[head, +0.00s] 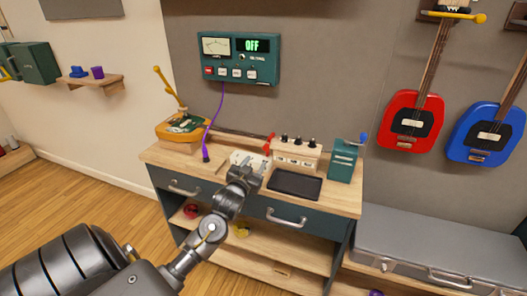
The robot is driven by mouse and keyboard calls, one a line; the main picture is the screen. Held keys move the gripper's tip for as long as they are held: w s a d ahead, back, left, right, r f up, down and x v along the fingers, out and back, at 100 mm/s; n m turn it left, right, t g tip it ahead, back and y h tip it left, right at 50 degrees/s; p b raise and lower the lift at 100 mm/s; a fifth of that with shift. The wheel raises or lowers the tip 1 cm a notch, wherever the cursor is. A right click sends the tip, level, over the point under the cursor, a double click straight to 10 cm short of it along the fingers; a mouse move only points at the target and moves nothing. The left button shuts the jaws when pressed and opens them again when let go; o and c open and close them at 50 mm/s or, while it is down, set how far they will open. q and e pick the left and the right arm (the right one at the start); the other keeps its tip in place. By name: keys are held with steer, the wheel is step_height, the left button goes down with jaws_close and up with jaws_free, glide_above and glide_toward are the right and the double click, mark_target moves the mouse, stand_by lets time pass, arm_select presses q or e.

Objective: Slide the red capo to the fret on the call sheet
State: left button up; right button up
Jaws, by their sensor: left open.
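A small red piece (268,143), which looks like the red capo, stands on the workbench at the left end of a cream box with black knobs. My left gripper (250,167) is over the bench top, just in front of and left of the red piece. It is open with nothing visible between its fingers, and apart from the red piece as far as I can tell. A pale flat thing (238,156) behind the gripper may be the call sheet; the gripper partly hides it and no writing is readable. My right gripper is out of view.
A wall panel (238,59) reads OFF. Guitars hang at right.

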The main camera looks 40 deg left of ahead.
mark_target(264, 149)
arm_select(q)
steer(key=x, duration=0.9)
steer(key=shift+w+a+p, duration=0.1)
steer(key=shift+w+p, duration=0.15)
steer(key=shift+p, duration=0.15)
steer(key=shift+f, duration=0.1)
jaws_close()
steer(key=shift+s+a, duration=0.1)
